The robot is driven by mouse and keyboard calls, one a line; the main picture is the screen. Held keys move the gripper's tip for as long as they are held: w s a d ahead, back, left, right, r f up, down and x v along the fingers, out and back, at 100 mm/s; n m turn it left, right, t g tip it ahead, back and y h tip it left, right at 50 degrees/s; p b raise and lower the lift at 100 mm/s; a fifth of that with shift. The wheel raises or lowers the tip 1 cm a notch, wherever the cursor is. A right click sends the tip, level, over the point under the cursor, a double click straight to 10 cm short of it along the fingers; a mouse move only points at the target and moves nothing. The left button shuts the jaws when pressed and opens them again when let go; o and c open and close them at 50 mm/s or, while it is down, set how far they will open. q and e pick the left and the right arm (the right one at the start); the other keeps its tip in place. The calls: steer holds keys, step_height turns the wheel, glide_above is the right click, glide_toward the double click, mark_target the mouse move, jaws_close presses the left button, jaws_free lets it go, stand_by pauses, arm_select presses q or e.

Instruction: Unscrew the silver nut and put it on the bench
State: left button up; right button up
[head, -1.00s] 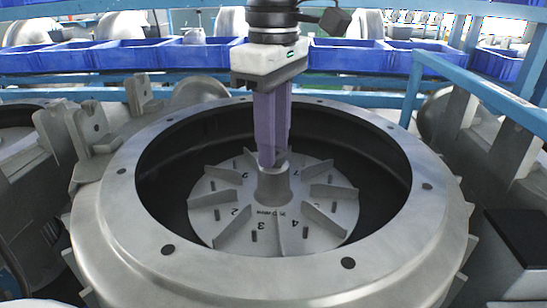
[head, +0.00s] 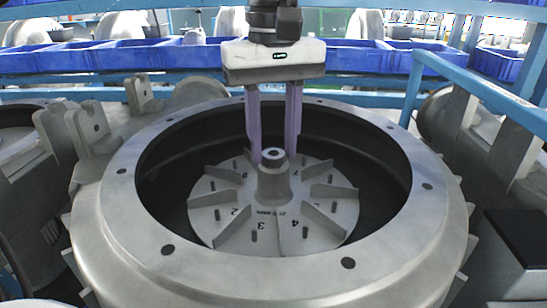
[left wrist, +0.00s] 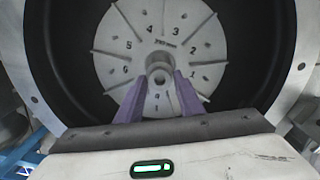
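The silver nut (head: 273,153) shows as a small ring with a dark centre on top of the hub (head: 273,185), in the middle of the bladed, numbered impeller (head: 325,210). In the left wrist view the nut (left wrist: 160,78) lies between the fingertips. My left gripper (head: 274,159) points down with its two purple fingers apart, one on each side of the nut. Gaps show between nut and fingers, and nothing is held. The exact fingertip height against the nut is hard to tell. My right gripper is in no view.
The impeller sits deep inside a round metal housing with a wide holed rim (head: 110,215). Blue bins (head: 120,55) line the back behind a blue rail (head: 390,88). A blue rail and grey castings stand at the right, brackets (head: 92,128) at the left.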

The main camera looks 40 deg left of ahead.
arm_select(q)
steer(key=m, duration=1.6)
steer(key=shift+m, duration=0.4)
steer(key=c, duration=0.8)
steer(key=n, duration=0.3)
steer(key=shift+n, duration=0.4)
